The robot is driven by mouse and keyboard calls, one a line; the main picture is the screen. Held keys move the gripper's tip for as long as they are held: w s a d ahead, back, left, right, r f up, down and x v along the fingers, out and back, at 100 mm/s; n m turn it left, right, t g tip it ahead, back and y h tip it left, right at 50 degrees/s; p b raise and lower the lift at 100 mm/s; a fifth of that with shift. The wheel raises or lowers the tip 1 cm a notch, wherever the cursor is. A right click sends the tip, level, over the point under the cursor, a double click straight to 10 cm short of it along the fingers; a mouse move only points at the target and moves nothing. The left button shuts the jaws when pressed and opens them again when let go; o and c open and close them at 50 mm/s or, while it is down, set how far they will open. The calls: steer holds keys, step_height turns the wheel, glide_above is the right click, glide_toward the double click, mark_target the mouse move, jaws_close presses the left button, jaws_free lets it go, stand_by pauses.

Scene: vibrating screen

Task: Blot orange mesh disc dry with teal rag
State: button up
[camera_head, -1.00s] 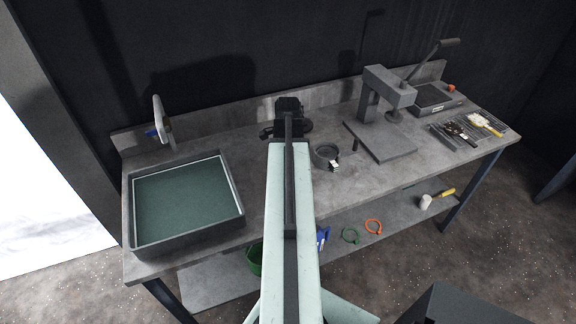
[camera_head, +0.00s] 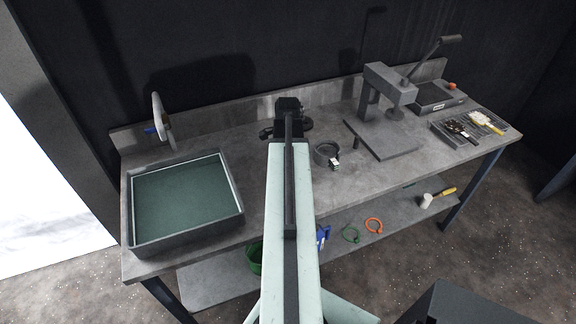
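An orange ring (camera_head: 373,225) lies on the lower shelf, beside a green ring (camera_head: 350,233). I cannot tell whether the orange ring is the mesh disc; its middle looks open. A small orange item (camera_head: 452,86) sits at the back right of the bench. I cannot make out a separate teal rag. My gripper (camera_head: 287,108) is black and is at the far end of my arm, above the back middle of the bench. My arm hides part of the bench. The fingers are too dark and small to tell whether they are open or hold anything.
A dark tray with a teal-green inside (camera_head: 240,218) stands at the bench's left. A round dark dish (camera_head: 318,153) is right of my arm. A grey lever press (camera_head: 390,85) stands further right, beside a rack with brushes (camera_head: 470,127). Bare bench lies between tray and arm.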

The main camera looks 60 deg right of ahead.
steer(key=o, duration=0.9)
steer(key=shift+r+p, duration=0.35)
steer(key=shift+p, duration=0.1)
steer(key=c, duration=1)
steer(key=shift+c, duration=0.2)
